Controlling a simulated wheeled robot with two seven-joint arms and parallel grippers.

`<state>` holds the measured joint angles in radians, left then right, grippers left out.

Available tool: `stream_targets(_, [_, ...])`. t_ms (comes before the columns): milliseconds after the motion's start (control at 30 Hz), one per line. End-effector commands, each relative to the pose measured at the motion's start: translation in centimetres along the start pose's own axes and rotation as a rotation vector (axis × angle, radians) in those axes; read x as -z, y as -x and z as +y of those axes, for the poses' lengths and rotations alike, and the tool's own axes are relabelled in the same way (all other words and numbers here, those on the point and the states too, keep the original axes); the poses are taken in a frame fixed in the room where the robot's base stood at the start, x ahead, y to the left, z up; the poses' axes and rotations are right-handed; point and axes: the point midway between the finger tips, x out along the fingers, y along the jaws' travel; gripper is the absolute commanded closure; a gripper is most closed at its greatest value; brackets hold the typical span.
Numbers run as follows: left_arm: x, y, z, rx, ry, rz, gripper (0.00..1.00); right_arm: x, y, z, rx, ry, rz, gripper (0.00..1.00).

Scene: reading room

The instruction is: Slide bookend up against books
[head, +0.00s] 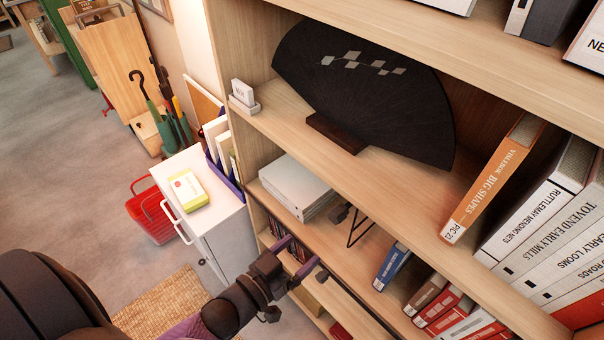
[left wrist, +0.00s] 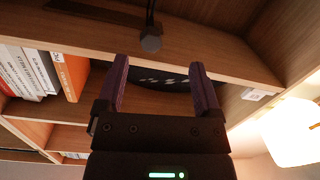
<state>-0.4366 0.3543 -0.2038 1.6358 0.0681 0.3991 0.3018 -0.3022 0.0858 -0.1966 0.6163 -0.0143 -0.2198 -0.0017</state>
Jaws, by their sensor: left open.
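The bookend (head: 357,228) is a thin black wire frame with a dark knob. It stands on the lower shelf, apart from the leaning blue book (head: 392,266). The brown book (head: 428,294) and several red books are to the right of that. My left gripper (head: 296,256) has purple fingers and is open and empty. It is in front of the shelf, to the lower left of the bookend. In the left wrist view, which looks upside down, the bookend's knob (left wrist: 151,42) is beyond and between the fingertips, not touched. My right gripper is out of view.
A stack of white volumes (head: 295,187) lies left of the bookend. The shelf board above carries a dark fan (head: 365,95) and a leaning orange book (head: 492,180). A white cabinet (head: 205,185) and a red basket (head: 150,210) stand to the left.

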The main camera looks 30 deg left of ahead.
Motion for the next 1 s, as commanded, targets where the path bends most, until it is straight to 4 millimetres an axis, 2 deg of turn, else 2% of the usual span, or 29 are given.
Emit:
stream_targets(33, [1.8, -0.1, 0.5, -0.016, 0.006, 0.037, 0.15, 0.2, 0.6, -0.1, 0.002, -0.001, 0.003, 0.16])
stream_targets(100, [2.5, -0.7, 0.7, -0.027, 0.011, 0.064, 0.15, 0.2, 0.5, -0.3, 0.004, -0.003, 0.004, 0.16])
stream_targets(167, [2.4, -1.7, 0.7, -0.028, 0.012, 0.068, 0.15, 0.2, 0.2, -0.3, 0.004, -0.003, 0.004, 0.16])
stream_targets(400, [2.5, -7.4, 0.8, -0.027, 0.011, 0.065, 0.15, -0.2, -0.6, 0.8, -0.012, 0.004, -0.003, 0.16])
stream_targets(533, [2.6, -9.3, 0.8, -0.026, 0.010, 0.062, 0.15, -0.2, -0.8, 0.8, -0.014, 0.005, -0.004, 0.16])
stream_targets(667, [2.7, -10.1, 0.9, -0.026, 0.011, 0.060, 0.15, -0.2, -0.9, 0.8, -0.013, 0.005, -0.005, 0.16])
stream_targets(900, [2.7, -10.1, 0.9, -0.026, 0.011, 0.059, 0.15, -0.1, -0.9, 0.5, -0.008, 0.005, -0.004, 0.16])
stream_targets(1000, [2.7, -10.1, 0.9, -0.026, 0.010, 0.059, 0.37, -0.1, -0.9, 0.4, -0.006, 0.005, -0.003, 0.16])
